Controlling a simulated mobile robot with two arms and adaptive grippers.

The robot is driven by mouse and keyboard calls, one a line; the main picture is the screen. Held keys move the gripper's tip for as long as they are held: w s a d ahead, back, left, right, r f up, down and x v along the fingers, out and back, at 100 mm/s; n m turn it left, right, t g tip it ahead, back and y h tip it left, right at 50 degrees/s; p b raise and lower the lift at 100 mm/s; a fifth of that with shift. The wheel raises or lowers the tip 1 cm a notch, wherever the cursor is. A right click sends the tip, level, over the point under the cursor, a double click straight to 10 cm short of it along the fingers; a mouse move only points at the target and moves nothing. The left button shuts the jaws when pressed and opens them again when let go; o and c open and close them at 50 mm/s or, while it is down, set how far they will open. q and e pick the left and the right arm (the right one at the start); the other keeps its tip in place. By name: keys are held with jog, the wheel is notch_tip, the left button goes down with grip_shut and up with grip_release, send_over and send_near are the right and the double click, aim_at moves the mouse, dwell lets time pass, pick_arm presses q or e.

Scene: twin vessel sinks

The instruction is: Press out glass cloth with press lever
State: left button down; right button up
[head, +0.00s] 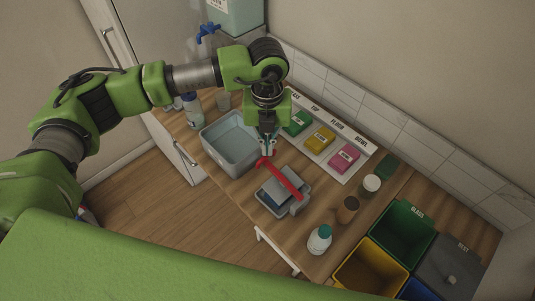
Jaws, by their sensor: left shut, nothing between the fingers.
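The press (297,208) is a small grey tray-like unit on the wooden counter. Its red press lever (284,180) slants across the top, from its upper-left end down to the lower right. A dark blue piece, perhaps the glass cloth (272,195), shows inside the press under the lever; the lever partly hides it. My left gripper (266,152) points down with its fingers shut and empty, at the upper-left end of the lever. I cannot tell whether the fingertips touch the lever. My right gripper is not in view.
A grey basin (214,147) lies left of the press. A white labelled mat (318,153) with green, yellow and pink cloths lies behind. A white bottle (319,240), a brown jar (347,210) and a white-lidded jar (371,184) stand to the right, near bins (402,229).

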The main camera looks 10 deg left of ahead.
pick_arm(q)
jog(key=shift+w+a+f+b, duration=0.15)
jog(key=shift+a+f+b, duration=0.05)
jog(key=shift+f+b, duration=0.75)
jog(key=shift+w+a+f+b, duration=0.1)
jog(key=shift+a+f+b, duration=0.1)
jog(key=shift+f+b, duration=1.05)
jog(key=shift+f, duration=0.05)
jog(key=shift+s+f, duration=0.1)
dwell(0.7)
jog(key=shift+s+f, duration=0.1)
dwell(2.4)
jog(key=shift+w+r+p, duration=0.2)
jog(key=shift+r+p, duration=0.2)
jog(key=shift+r, duration=0.5)
notch_tip(320, 180, up, 6)
jog(key=p, duration=0.3)
jog(key=shift+r, duration=0.25)
